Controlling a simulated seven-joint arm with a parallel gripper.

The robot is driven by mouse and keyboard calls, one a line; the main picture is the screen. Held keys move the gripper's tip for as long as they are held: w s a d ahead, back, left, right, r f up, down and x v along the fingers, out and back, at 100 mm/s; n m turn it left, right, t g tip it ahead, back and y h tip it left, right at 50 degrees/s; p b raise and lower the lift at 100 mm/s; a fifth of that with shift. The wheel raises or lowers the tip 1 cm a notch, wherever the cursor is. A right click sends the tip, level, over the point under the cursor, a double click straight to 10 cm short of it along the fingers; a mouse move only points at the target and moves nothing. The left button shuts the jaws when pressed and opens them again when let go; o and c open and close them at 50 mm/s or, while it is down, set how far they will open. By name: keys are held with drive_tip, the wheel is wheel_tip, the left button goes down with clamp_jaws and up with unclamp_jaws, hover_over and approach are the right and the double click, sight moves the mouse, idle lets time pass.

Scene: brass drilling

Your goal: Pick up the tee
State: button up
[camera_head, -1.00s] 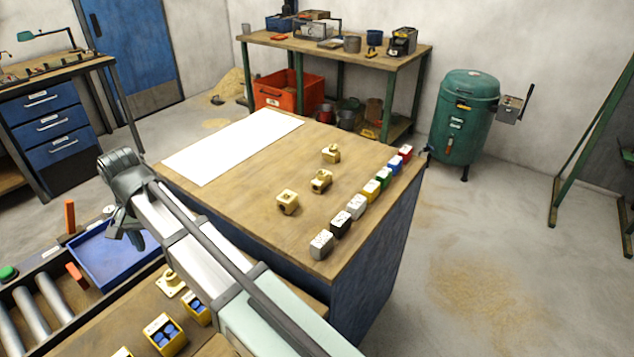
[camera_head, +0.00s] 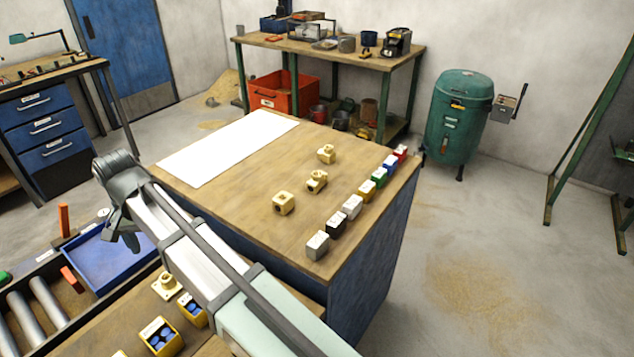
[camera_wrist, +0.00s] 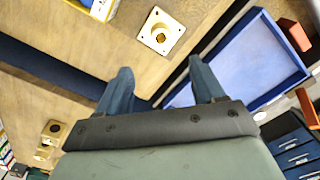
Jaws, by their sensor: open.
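Three small brass-coloured fittings stand apart on the wooden bench top in the head view. The middle one (camera_head: 317,181) has a side branch and looks most like the tee. A blockier fitting (camera_head: 284,203) stands nearer, with a dark hole in its side. Another fitting (camera_head: 327,154) stands farther back. My gripper (camera_head: 122,232) is open and empty, left of the bench top and well away from these fittings. Its two fingers (camera_wrist: 160,68) show spread apart in the wrist view, with nothing between them. Fittings also show small at that view's lower left (camera_wrist: 55,129).
A row of coloured blocks (camera_head: 352,206) lines the bench's right edge. A white sheet (camera_head: 225,150) covers its back left. A blue tray (camera_head: 95,262) lies below my gripper, near a square-flanged brass piece (camera_head: 166,284) and yellow bins (camera_head: 160,335). Bench wood around the fittings is clear.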

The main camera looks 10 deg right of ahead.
drive_tip(key=w+d+r+m, duration=0.1)
drive_tip(key=w+d+m, duration=0.1)
drive_tip(key=w+d, duration=0.65)
drive_tip(key=w+d+r+m, duration=0.15)
drive_tip(key=w+d, duration=0.35)
drive_tip(key=d, duration=0.6)
drive_tip(key=m, duration=0.5)
approach(317, 173)
drive_tip(key=shift+f, duration=5.65)
clamp_jaws()
